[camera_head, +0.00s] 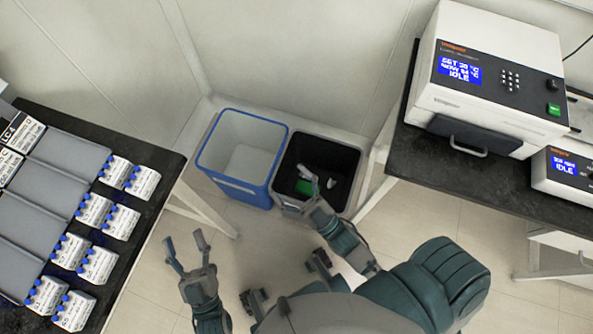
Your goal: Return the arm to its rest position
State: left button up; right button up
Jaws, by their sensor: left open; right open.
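My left gripper (184,239) is open and empty. It hangs over the floor beside the left table, fingers pointing away from me. My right gripper (316,177) is open at the black bin (345,160), its fingers over the opening. My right arm bends across the lower right of the view. A green thing (304,187) lies inside the black bin below the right fingers. I see nothing held in either gripper.
A blue-rimmed bin (205,150) stands left of the black one. The left table (150,152) bears grey trays (62,160) and several white boxes with blue-capped tubes (116,171). The right bench (425,160) bears a white machine (500,50) reading IDLE. Floor between is open.

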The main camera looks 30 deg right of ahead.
jog(key=r+m, duration=0.1)
jog(key=m, duration=0.1)
jog(key=s+m+h, duration=0.1)
jog(key=d+r+m+h, duration=0.1)
jog(key=m, duration=0.1)
jog(key=shift+s+r+m+t, duration=0.3)
jog(key=shift+r, duration=0.05)
